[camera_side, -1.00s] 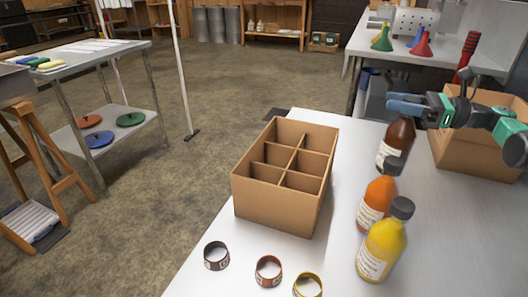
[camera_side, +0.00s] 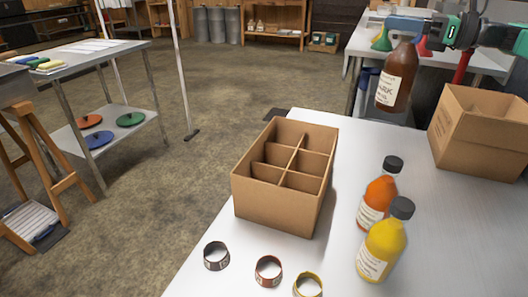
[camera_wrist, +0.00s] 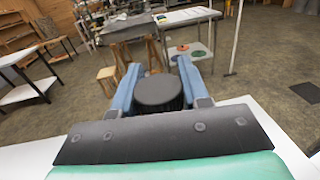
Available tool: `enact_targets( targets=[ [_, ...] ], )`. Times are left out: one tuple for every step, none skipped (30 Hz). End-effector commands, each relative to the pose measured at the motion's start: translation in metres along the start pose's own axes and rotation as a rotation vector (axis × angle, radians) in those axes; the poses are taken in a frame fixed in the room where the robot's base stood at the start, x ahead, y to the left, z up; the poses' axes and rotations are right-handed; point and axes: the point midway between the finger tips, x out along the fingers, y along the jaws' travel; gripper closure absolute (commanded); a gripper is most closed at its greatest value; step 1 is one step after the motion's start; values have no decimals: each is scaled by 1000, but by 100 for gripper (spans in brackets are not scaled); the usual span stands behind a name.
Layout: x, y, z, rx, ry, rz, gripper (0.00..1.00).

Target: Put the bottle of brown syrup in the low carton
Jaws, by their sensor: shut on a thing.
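The bottle of brown syrup (camera_side: 398,76) hangs upright in the air above the far part of the table, its label facing the side camera. My gripper (camera_side: 408,27) is shut on it near its neck and cap. In the wrist view the dark cap (camera_wrist: 158,92) sits between the two blue fingers of my gripper (camera_wrist: 160,80). The low carton (camera_side: 270,208) stands on the table to the left and nearer, divided into several compartments; those I can see into look empty.
An orange bottle (camera_side: 376,202) and a yellow bottle (camera_side: 382,247) stand right of the low carton. A taller open carton (camera_side: 475,150) stands at the right. Three rings lie in front, including a yellow one (camera_side: 308,285). The table between carton and bottles is clear.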

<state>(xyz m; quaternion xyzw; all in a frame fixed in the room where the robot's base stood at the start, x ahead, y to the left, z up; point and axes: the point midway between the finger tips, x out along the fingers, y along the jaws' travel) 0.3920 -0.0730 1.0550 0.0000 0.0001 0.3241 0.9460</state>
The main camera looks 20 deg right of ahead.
Motion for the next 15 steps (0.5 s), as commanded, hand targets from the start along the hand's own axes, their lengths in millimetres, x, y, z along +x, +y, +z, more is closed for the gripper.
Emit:
enact_targets(
  targets=[
    [12, -1, 1, 1, -2, -28, 100],
    [19, -3, 1, 1, -1, -53, 100],
    [28, -5, 1, 1, -1, -89, 100],
    [36, -7, 1, 1, -1, -116, 100],
    [43, -8, 1, 1, -1, -145, 100],
    [53, -10, 1, 1, -1, -187, 100],
    [61, -11, 1, 1, -1, -220, 100],
    [68, -12, 2, 1, -1, -253, 100],
    [78, -12, 2, 1, -1, -299, 100],
    [84, -12, 2, 1, -1, -334, 100],
    [91, -12, 2, 1, -1, -369, 100],
    [98, -11, 2, 1, -1, -416, 100],
    [104, -10, 2, 1, -1, -451, 100],
    [109, -8, 2, 1, 0, -487, 100],
    [115, -6, 3, 0, 0, -533, 100]
  ],
)
